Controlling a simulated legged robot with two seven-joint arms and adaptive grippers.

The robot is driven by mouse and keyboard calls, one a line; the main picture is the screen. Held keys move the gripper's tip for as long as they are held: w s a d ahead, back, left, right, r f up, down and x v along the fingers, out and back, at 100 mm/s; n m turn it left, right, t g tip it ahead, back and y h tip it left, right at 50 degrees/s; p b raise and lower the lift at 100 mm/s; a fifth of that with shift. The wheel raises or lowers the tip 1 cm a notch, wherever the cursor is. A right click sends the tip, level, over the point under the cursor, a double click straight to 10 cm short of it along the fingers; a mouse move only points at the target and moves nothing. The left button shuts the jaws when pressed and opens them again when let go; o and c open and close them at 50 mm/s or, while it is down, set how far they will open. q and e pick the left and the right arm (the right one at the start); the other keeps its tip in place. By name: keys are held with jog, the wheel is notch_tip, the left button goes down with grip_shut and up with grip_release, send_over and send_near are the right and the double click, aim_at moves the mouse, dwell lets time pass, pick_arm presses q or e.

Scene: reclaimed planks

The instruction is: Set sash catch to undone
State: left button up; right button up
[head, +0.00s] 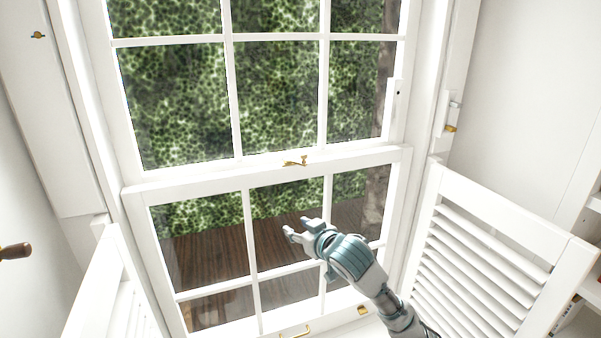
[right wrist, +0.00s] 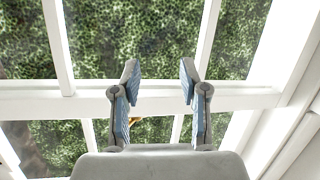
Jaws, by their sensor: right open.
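The sash catch (head: 295,161) is a small brass fitting on the meeting rail of the white sash window (head: 190,183). In the right wrist view a bit of brass (right wrist: 133,121) shows between the fingers, partly hidden by the left one. My right gripper (head: 296,229) is open and empty in front of the lower sash, below the catch and apart from it. In the right wrist view its two fingers (right wrist: 158,72) stand apart with nothing between them. I cannot tell the catch's exact lever position. My left gripper is not in view.
A louvred white shutter (head: 480,262) stands folded out at the right, and another (head: 110,290) is at the lower left. Brass pulls (head: 295,332) sit on the bottom rail. A brown-handled knob (head: 15,252) juts in at the left edge.

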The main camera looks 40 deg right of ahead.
jog(key=s+d+r+t+b, duration=0.15)
jog(key=s+d+r, duration=0.35)
jog(key=r, duration=0.6)
jog(key=t+y, duration=0.2)
send_near(306, 156)
jog(key=w+p, duration=0.4)
jog(key=w, duration=0.7)
jog(key=shift+d, duration=0.1)
